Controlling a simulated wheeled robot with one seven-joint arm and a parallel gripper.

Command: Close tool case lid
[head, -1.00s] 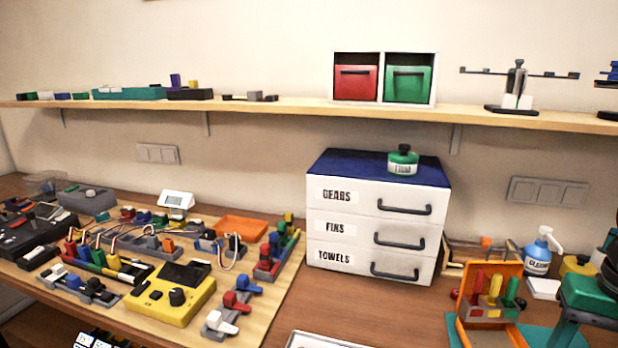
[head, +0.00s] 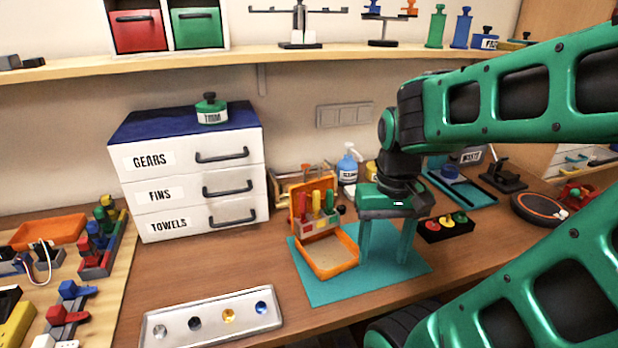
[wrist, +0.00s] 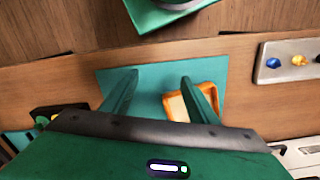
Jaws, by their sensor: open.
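The orange tool case (head: 347,267) stands open on a teal mat (head: 310,287). Its lid (head: 295,205) stands upright at the back, partly hidden by a grey holder with red, yellow and green-handled tools (head: 316,210). The case's front tray looks empty. My gripper (head: 385,258) points down just right of the case, over the mat, with its two green fingers apart and nothing between them. In the wrist view, my gripper (wrist: 158,78) has the orange case rim (wrist: 218,93) beside and partly behind one finger. I cannot tell whether they touch.
A white drawer cabinet (head: 190,190) stands at the left. A black holder with coloured pieces (head: 445,230) is right of my gripper. A spray bottle (head: 348,165) stands behind. Bare table lies left of the mat.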

